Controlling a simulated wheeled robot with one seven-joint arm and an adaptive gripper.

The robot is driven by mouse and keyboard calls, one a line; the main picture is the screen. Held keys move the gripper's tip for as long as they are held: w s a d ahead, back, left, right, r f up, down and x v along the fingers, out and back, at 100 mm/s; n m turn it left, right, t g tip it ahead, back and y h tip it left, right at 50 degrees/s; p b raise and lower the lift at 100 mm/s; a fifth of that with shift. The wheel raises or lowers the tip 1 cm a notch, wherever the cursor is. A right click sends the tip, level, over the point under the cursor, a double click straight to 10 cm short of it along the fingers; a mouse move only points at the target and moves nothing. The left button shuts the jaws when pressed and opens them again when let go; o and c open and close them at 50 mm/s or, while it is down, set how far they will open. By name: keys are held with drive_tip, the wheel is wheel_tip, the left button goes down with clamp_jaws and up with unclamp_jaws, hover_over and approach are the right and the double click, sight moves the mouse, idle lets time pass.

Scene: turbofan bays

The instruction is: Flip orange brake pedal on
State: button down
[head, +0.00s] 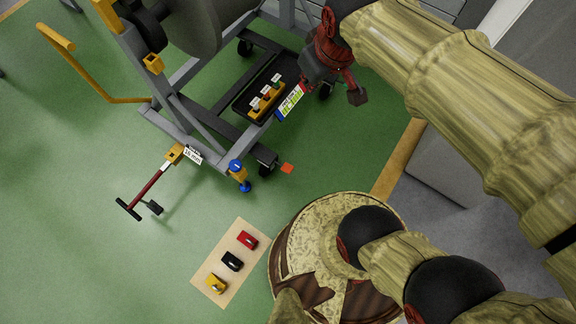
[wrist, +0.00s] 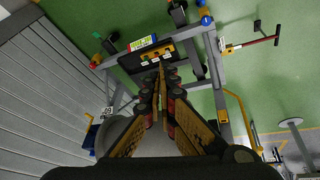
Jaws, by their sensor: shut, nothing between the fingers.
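A small flat orange piece (head: 287,168), which looks like the brake pedal, shows low by the black caster (head: 265,163) at the grey stand's front corner. I cannot tell how it is joined or how it is tilted.
The grey stand (head: 190,115) carries a black tray with labelled switches (head: 266,97). A blue-topped jack (head: 238,172) and a red-handled tow bar (head: 150,185) stick out. A board with small coloured blocks (head: 231,262) lies on the green floor. Grey cabinets (head: 455,150) are at right.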

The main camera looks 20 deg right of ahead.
drive_tip(key=w+f+n+g, duration=0.1)
drive_tip(key=w+f+n, duration=0.3)
drive_tip(key=w, duration=0.5)
drive_tip(key=n+g, duration=0.2)
drive_tip(key=n, duration=0.1)
hover_over(289, 169)
drive_tip(key=w, duration=0.1)
wheel_tip(289, 169, down, 9)
drive_tip(key=w+a+f+n+g+h+b, duration=0.1)
drive_tip(key=w+f+n, duration=0.25)
drive_tip(key=f, duration=0.55)
drive_tip(key=w+f+n+b, duration=0.1)
drive_tip(key=w+f+n, duration=0.1)
drive_tip(key=w+f, duration=0.45)
drive_tip(key=s+f+n+g, duration=0.1)
drive_tip(key=s+f+n, duration=0.2)
drive_tip(key=f, duration=1.8)
drive_tip(key=s+a+f+n+g, duration=0.1)
drive_tip(key=s+f+n, duration=0.3)
drive_tip(key=f, duration=1.7)
drive_tip(key=n+g, duration=0.1)
drive_tip(key=n, duration=0.2)
drive_tip(key=shift+s+a+b, duration=0.15)
drive_tip(key=shift+b, duration=0.2)
drive_tip(key=shift+f, duration=0.1)
